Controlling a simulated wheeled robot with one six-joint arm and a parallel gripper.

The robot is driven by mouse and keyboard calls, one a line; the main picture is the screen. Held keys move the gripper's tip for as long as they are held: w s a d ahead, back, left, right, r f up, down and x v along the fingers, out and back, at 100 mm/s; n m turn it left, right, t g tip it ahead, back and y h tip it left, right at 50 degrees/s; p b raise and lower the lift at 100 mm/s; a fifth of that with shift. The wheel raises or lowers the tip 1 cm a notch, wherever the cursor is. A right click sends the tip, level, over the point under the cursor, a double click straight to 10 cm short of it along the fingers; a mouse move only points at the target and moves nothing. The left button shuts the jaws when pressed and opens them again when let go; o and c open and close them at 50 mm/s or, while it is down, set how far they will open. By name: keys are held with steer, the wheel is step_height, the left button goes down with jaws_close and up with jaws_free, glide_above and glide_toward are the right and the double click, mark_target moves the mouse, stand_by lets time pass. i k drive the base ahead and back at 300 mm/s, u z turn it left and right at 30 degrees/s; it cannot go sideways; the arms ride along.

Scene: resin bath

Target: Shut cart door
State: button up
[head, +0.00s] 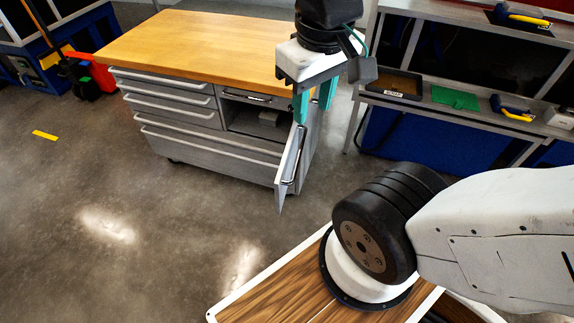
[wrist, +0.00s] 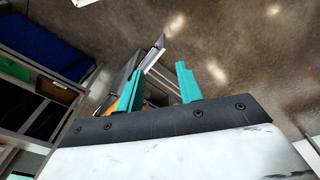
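The cart has a wooden top (head: 205,42) and grey drawers, and stands across the floor in the head view. Its small grey door (head: 288,172), with a bar handle, stands swung out at the right front corner. The compartment (head: 254,121) behind it is open and a grey item lies inside. My gripper (head: 312,114), with teal fingers, is above and near the door's upper end; contact cannot be told. In the wrist view my gripper (wrist: 161,69) has its fingers apart with nothing held. The door (wrist: 153,54) shows beyond the left finger, partly hidden.
A grey bench (head: 465,105) with trays and yellow-blue tools stands at the back right, with blue bins (head: 430,138) below. A wood-topped surface (head: 270,300) is in the foreground. The concrete floor (head: 90,190) left of the door is clear except for a yellow strip (head: 45,135).

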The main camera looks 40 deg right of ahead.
mark_target(282, 182)
steer(key=u, duration=0.5)
steer(key=k, duration=1.2)
steer(key=z, duration=0.15)
steer(key=i, duration=0.8)
steer(key=z, duration=0.7)
